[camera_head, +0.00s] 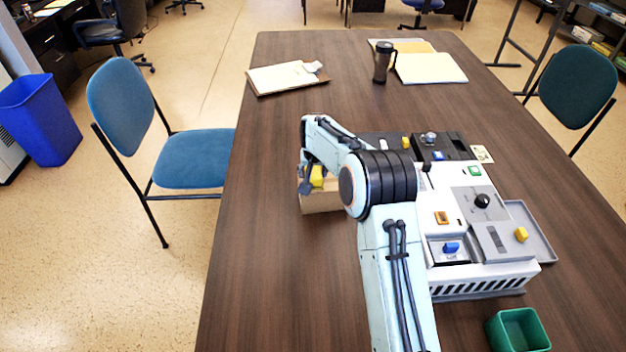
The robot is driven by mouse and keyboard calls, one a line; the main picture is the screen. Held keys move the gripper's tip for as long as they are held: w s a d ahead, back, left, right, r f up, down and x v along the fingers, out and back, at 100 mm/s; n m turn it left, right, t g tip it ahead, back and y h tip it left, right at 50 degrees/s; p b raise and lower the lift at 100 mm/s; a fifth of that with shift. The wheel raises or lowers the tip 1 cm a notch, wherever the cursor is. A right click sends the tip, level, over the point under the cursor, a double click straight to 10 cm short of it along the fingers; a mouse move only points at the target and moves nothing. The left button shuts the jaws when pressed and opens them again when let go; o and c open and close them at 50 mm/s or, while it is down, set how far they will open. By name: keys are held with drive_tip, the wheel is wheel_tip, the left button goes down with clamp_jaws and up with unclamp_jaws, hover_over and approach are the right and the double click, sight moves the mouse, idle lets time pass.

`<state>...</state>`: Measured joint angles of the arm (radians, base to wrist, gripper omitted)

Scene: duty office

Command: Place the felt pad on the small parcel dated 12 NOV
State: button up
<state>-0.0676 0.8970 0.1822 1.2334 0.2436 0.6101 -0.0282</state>
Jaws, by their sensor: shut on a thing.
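My gripper (309,184) is at the left end of my arm, pointing down over a brown cardboard box (322,203). It is shut on a small yellow piece (317,176), which may be the felt pad; its shape is partly hidden. The piece is at or just above the box top; I cannot tell whether they touch. The box stands on the table left of centre, partly behind my arm. No date can be read on it, so I cannot tell whether it is the 12 NOV parcel.
A grey-white console (470,215) with knobs and coloured blocks stands right of my arm, with a dark unit (455,146) behind it. A green bin (518,330) is at front right. The table's left front is clear.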

sight(313, 181)
drive_tip(key=shift+f, duration=1.55)
drive_tip(key=shift+f, duration=0.1)
drive_tip(key=o, duration=1.1)
drive_tip(key=shift+o, duration=0.2)
